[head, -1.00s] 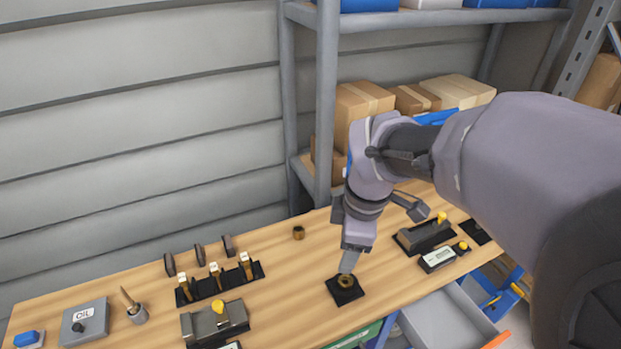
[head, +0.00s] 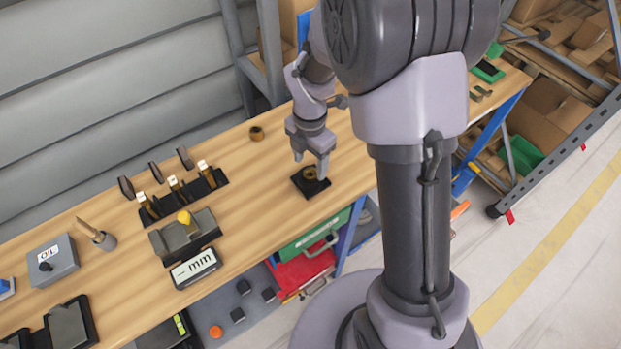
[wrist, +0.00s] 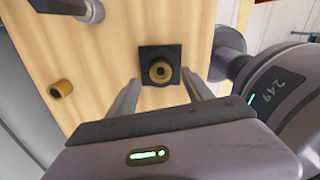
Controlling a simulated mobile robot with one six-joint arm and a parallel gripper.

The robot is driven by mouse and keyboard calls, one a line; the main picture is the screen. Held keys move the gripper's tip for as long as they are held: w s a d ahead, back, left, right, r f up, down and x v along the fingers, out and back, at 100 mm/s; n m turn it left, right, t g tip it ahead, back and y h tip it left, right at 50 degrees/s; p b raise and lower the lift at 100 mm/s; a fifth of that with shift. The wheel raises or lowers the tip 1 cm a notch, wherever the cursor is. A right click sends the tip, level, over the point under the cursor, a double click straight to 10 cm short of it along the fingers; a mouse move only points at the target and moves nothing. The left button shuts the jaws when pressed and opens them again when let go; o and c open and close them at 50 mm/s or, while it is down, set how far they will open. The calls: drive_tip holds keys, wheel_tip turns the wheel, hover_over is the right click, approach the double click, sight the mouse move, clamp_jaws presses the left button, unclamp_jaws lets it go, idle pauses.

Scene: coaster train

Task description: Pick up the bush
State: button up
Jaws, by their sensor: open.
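One bush, a brass-coloured ring with a dark centre (head: 310,173), sits on a small black square block (head: 301,188) near the front edge of the wooden bench. In the wrist view this ring (wrist: 160,71) lies on the block (wrist: 147,50), between the lines of my fingers. A second, plain brown bush-like ring (head: 257,133) stands alone on the bench farther back; it also shows at left in the wrist view (wrist: 61,88). My gripper (head: 310,165) is open and empty, pointing down over the block, its fingers either side of the ring. I cannot tell the exact height gap.
To the left stand a rack with several upright pieces (head: 177,198), a grey fixture with a yellow knob (head: 186,234), a "mm" display (head: 195,268) and an "OIL" box (head: 53,261). A shelf post (head: 271,50) rises behind. Bench around the block is clear.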

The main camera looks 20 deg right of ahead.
sight(311, 169)
wheel_tip(311, 169, down, 4)
drive_tip(key=shift+d+r+b, duration=0.15)
drive_tip(key=shift+r+b, duration=0.1)
drive_tip(key=shift+b, duration=0.3)
drive_tip(key=shift+r, duration=0.15)
clamp_jaws()
